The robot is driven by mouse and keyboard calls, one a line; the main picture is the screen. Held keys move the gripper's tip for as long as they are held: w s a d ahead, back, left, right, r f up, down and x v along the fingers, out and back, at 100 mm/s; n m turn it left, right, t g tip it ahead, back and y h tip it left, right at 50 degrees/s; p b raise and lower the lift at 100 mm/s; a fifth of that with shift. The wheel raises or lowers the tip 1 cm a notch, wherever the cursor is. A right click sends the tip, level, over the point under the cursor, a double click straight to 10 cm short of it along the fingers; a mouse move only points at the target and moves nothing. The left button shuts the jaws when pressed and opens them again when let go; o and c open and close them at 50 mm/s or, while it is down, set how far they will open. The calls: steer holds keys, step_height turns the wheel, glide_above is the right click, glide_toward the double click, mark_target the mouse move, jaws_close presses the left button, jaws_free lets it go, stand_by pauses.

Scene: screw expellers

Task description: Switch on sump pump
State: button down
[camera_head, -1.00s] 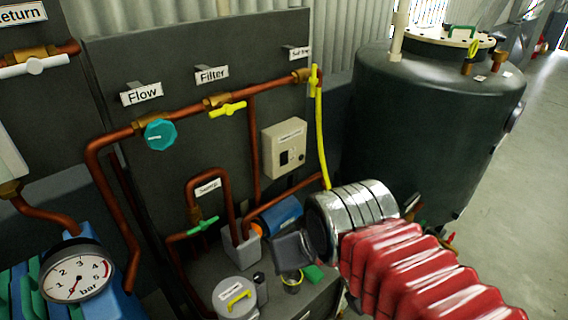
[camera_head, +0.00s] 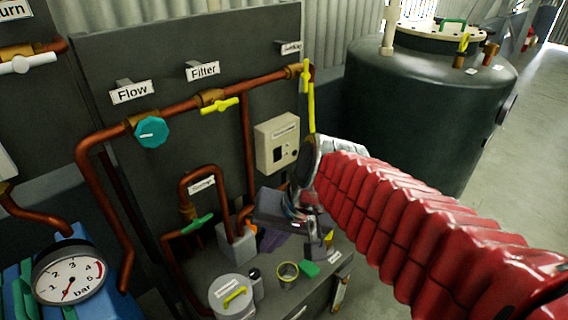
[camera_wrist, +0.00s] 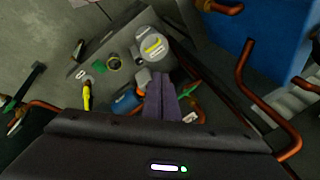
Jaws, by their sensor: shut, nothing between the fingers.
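A beige switch box (camera_head: 277,143) with a label, a dark switch and a round knob is mounted on the dark panel; the label is too small to read. My gripper (camera_head: 268,240) is shut and empty, in front of and below the box, and apart from it. In the wrist view my shut fingers (camera_wrist: 158,78) point toward the bench top. A blue motor-like cylinder (camera_wrist: 124,102) shows beside the fingers in the wrist view; in the head view my gripper hides most of it.
Copper pipes (camera_head: 248,150) with a teal knob (camera_head: 151,132), yellow valve handles (camera_head: 220,105) and a green handle (camera_head: 197,224) surround the box. A large dark tank (camera_head: 430,115) stands at the right.

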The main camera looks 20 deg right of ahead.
mark_target(279, 159)
steer(key=w+d+f+m+t+y, duration=0.2)
steer(key=w+m+y, duration=0.2)
steer(key=w+m, duration=0.5)
steer(key=w+d+f+m+t+y, duration=0.1)
steer(key=w+d+f+m+y, duration=0.2)
steer(key=w, duration=1)
steer(key=w+d+f+m+t+h, duration=0.1)
steer(key=w+d+f+m+t, duration=0.2)
steer(key=d, duration=0.4)
steer(key=w+d+f+m+t+h, duration=0.1)
steer(key=w+d+f+m+t, duration=0.1)
steer(key=w+d+f+m, duration=0.3)
steer(key=w+d+f+m+t+h, duration=0.1)
steer(key=w+d+f+m+t, duration=0.2)
steer(key=d+m, duration=0.4)
step_height(279, 159, down, 2)
steer(key=shift+w+d+t+h, duration=0.35)
steer(key=shift+w+d, duration=0.35)
steer(key=shift+d, duration=0.4)
steer(key=x, duration=1.4)
steer(key=shift+a+f, duration=0.1)
